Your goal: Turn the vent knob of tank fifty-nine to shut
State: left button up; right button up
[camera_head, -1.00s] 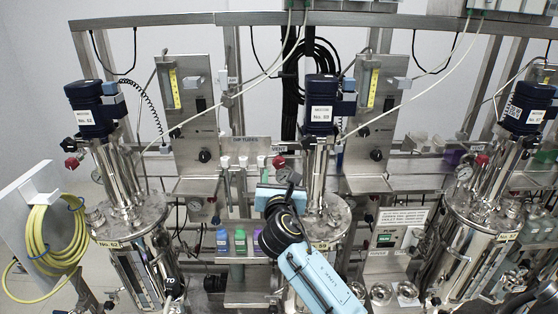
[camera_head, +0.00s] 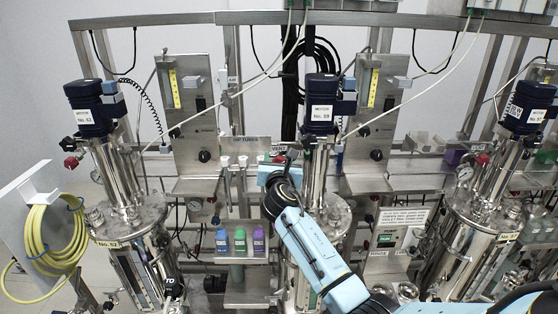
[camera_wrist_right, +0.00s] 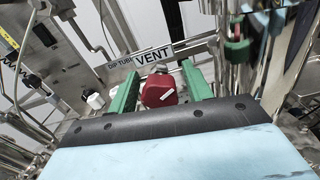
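Tank fifty-nine (camera_head: 315,190) is the middle steel vessel, under a dark blue motor (camera_head: 320,90) labelled No. 59. In the right wrist view, a red knob (camera_wrist_right: 160,91) sits below a VENT label (camera_wrist_right: 152,57). My right gripper (camera_wrist_right: 158,74) has its two green fingers apart, one on each side of the red knob, with narrow gaps that suggest it is not clamped. In the head view, my right gripper (camera_head: 277,168) is at the left side of tank fifty-nine's neck and mostly hides the knob. My left gripper is not in view.
Similar tanks, No. 62 (camera_head: 128,200) and one at the right (camera_head: 480,200), flank the middle one. Coloured bottles (camera_head: 240,240) stand on a low shelf left of my arm. A steel flowmeter panel (camera_head: 200,125) and a DIP TUBES sign are close to the gripper.

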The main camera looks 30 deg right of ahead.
jog(key=c, duration=0.9)
jog(key=shift+o, duration=0.2)
